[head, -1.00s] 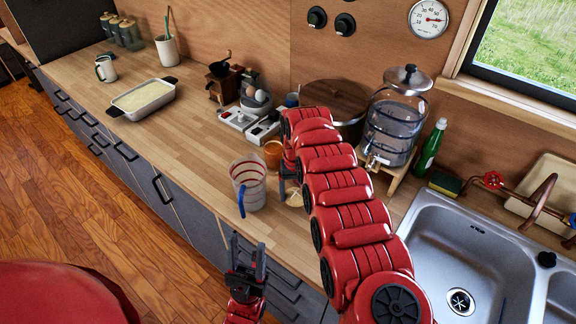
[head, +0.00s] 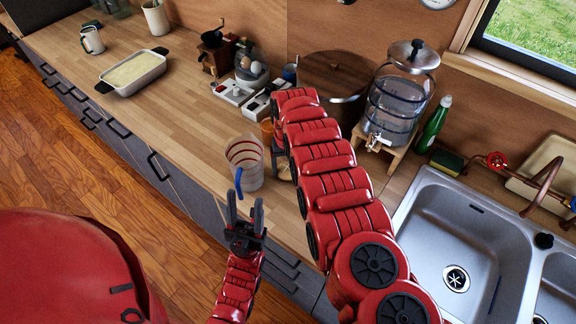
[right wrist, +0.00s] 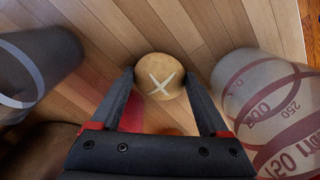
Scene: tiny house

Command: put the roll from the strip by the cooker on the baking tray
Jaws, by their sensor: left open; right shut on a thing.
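The roll (right wrist: 158,78) is round and tan with a pale cross on top. In the right wrist view it sits between the two fingertips of my right gripper (right wrist: 160,88), which is shut on it, close over the wooden counter. In the head view the roll (head: 284,173) shows partly beside my right arm, which hides much of the gripper. My left gripper (head: 245,205) is open and empty at the counter's front edge, near the measuring jug in the picture. I cannot make out a flat baking tray in these frames.
An orange cup (head: 267,131), a large pot (head: 334,88) and a water dispenser (head: 396,100) stand behind. A white filled dish (head: 133,73) is farther left, with bare counter (head: 165,120) before it. The sink (head: 460,235) is right.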

